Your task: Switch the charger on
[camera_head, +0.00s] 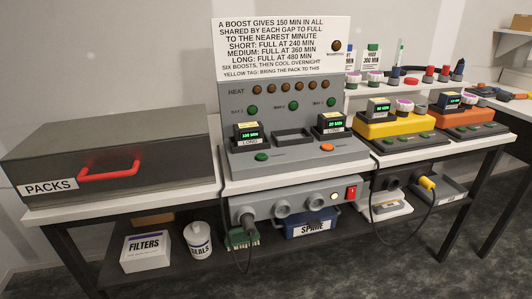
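The grey charger (232,92) stands on the middle bench with three bays. A black pack marked LONG (248,135) with a green display sits in its left bay. Another pack marked LONG (331,124) sits in the right bay. The middle bay (292,137) is empty. Green buttons (261,156) and an orange button (327,146) are on its front; a row of brown HEAT lamps (285,88) is above. Below the bench top, a grey socket box (262,208) carries a red switch (351,193) and a small pale light (334,196). Neither gripper is in view.
A dark PACKS box (110,135) with a red handle is at left. Yellow (395,125) and orange (462,117) units stand at right. A black plug (246,220) is in the socket box's left socket. A FILTERS box (145,250) and blue SPARE bin (305,226) are below.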

